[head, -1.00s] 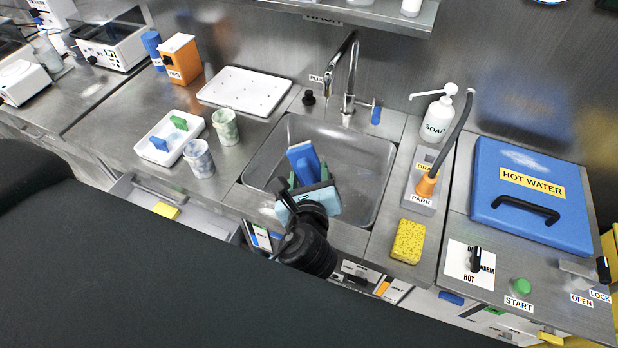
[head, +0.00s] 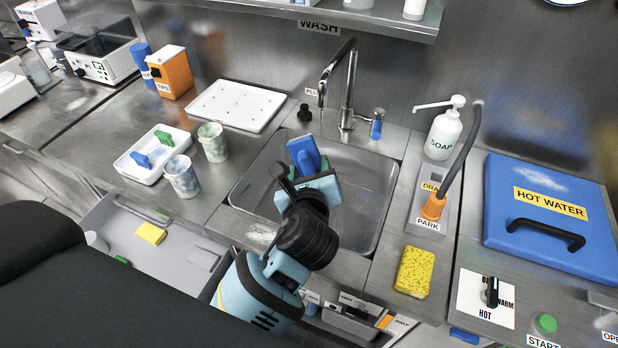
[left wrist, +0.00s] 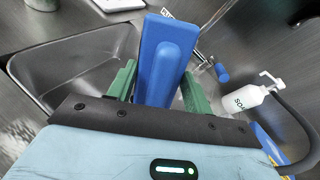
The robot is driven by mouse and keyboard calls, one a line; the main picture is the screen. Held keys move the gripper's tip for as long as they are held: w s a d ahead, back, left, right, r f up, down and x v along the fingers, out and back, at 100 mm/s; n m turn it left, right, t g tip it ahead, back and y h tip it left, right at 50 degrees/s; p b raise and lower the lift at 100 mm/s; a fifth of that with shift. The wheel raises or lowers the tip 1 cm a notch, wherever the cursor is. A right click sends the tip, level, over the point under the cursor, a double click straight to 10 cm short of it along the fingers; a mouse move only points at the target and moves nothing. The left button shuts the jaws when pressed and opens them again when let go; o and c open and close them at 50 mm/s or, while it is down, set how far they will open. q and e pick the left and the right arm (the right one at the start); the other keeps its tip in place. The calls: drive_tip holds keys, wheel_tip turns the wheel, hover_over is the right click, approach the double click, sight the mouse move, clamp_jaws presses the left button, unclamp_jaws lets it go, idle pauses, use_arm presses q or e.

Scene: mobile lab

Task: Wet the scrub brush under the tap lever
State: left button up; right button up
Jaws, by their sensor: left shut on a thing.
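My left gripper (head: 306,176) is over the sink basin (head: 368,190), its green fingers shut on a blue object, the scrub brush (head: 303,150). In the left wrist view the brush's blue body (left wrist: 163,60) stands up between the green fingers (left wrist: 160,85); its bristles are not visible. The chrome tap (head: 349,85) stands behind the basin, its spout end above and beyond the brush. The blue-tipped tap lever (head: 377,124) is at the tap's right. No water stream shows. My right gripper is not in view.
A soap bottle (head: 443,128), a hose in the PARK holder (head: 432,208) and a yellow sponge (head: 414,271) are right of the sink. Two speckled cups (head: 182,177) and a white tray (head: 153,156) stand left. An open drawer (head: 130,235) juts out at lower left.

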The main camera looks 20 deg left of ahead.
sight(313, 158)
use_arm(q)
drive_tip(key=shift+w+a, duration=0.1)
drive_tip(key=shift+w, duration=0.3)
drive_tip(key=shift+w+a+p, duration=0.15)
drive_tip(key=shift+w+p, duration=0.35)
drive_tip(key=shift+w, duration=0.2)
drive_tip(key=shift+w+f, duration=0.25)
drive_tip(key=shift+w, duration=0.3)
drive_tip(key=shift+w+a+f, duration=0.1)
drive_tip(key=shift+w+a, duration=0.05)
drive_tip(key=shift+w, duration=0.2)
